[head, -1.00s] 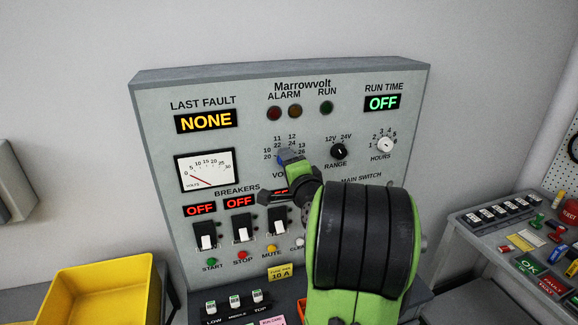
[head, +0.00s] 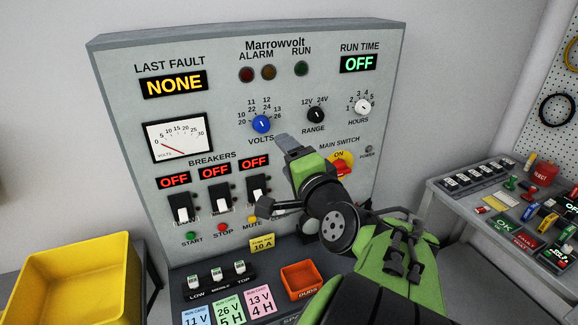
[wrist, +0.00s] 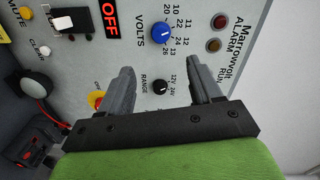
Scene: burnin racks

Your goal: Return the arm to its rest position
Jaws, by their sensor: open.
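My green and black arm reaches up from the lower right in the head view, in front of the grey Marrowvolt panel (head: 225,80). My gripper (head: 284,142) is just below and right of the blue volts knob (head: 262,124), apart from it. In the wrist view my gripper (wrist: 165,88) is open and empty, its two grey fingers spread. The blue volts knob (wrist: 163,33) shows beyond the gap between them, and the black range knob (wrist: 161,87) shows between the fingers. The red main switch (head: 341,168) on its yellow plate is right of my gripper in the head view.
A yellow bin (head: 75,285) stands at the left. An orange duds box (head: 301,281) and several run cards (head: 230,310) lie on the ledge below the panel. A side table (head: 450,195) with several small parts stands at the right.

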